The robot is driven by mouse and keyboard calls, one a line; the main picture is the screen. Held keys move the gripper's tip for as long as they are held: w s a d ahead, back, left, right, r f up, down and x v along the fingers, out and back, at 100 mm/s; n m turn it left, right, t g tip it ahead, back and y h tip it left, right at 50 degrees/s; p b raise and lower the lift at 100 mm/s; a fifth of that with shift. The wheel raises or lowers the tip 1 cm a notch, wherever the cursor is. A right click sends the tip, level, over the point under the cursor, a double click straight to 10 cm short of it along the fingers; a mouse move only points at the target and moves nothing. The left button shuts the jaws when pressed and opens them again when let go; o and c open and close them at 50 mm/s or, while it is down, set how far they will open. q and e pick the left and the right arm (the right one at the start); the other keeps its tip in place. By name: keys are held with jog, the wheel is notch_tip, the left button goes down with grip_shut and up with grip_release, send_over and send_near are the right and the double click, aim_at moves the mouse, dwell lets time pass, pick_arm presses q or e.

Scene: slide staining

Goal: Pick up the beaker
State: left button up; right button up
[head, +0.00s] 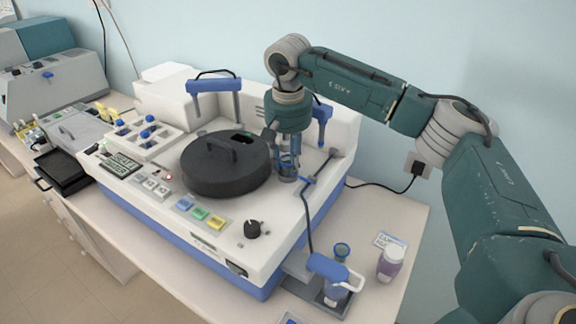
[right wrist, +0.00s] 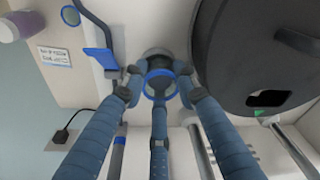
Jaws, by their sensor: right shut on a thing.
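A small beaker with a blue ring (right wrist: 158,84) sits between the fingers of my right gripper (right wrist: 158,92) in the right wrist view. The fingers close around it from the sides. In the head view, my right gripper (head: 287,158) points down at the right side of the staining machine, beside the black round lid. The beaker shows there only in part, as a clear body (head: 288,172) below the fingers, close to the machine's top. I cannot tell whether it touches the surface. My left gripper is not in view.
The white staining machine (head: 150,213) has a black round lid (head: 225,178). A thin blue-ended arm (head: 327,265) reaches over its front right. A black tray (head: 66,172) is at the left.

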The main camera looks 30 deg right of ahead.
jog(key=shift+r, duration=0.1)
jog(key=shift+w+r, duration=0.1)
jog(key=shift+r, duration=0.45)
notch_tip(320, 180, up, 19)
jog(key=b, duration=0.1)
jog(key=shift+f, duration=0.15)
jog(key=shift+f, duration=0.1)
